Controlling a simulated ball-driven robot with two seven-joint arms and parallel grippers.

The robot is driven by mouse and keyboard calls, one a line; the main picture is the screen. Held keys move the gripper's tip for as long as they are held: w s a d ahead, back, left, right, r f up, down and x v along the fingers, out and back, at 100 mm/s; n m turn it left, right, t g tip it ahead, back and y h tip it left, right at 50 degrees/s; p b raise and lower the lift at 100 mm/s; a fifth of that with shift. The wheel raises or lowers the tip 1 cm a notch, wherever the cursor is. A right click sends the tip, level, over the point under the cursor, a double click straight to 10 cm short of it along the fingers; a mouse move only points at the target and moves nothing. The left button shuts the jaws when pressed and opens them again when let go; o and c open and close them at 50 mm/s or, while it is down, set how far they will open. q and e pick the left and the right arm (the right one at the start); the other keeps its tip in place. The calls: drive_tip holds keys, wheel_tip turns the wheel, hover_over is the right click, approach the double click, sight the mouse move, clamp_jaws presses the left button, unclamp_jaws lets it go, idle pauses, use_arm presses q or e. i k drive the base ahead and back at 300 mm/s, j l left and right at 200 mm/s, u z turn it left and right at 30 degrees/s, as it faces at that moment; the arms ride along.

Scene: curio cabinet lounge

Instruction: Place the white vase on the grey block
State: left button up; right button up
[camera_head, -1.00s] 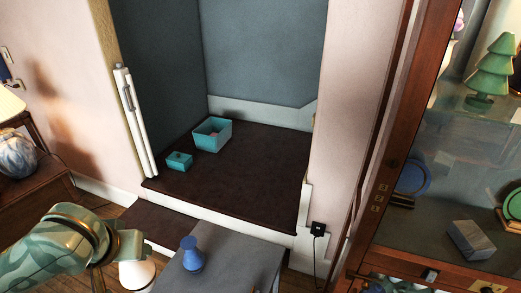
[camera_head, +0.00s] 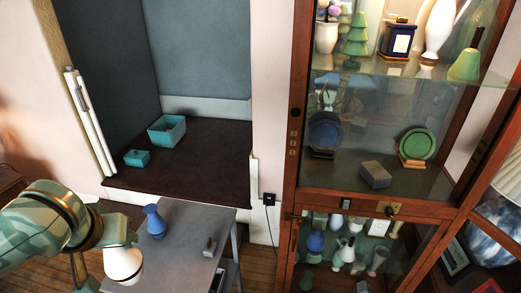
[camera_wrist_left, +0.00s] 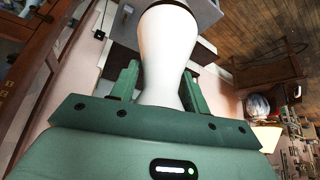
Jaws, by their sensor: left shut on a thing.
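The white vase (camera_head: 123,264) hangs at the lower left of the head view, with a dark band near its lower part. My left gripper (camera_head: 117,247) is shut on it; in the left wrist view the vase (camera_wrist_left: 168,45) stands between the two green fingers (camera_wrist_left: 160,88). The grey block (camera_head: 376,174) lies on the middle shelf of the wooden glass cabinet at right, in front of a blue plate and a green plate. The gripper and vase are well to the left of the block. My right gripper is not in view.
The blue plate (camera_head: 325,132) and green plate (camera_head: 417,145) are near the block. Teal boxes (camera_head: 167,130) sit in the alcove.

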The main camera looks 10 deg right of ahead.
sight(376, 169)
drive_tip(key=i+l+z, duration=0.1)
drive_tip(key=z, duration=0.35)
drive_tip(key=i+l+z, duration=0.1)
drive_tip(key=l+z, duration=0.15)
drive_tip(key=z, duration=0.15)
drive_tip(key=i+l+z, duration=0.15)
drive_tip(key=z, duration=0.3)
drive_tip(key=i+z, duration=0.15)
drive_tip(key=z, duration=0.3)
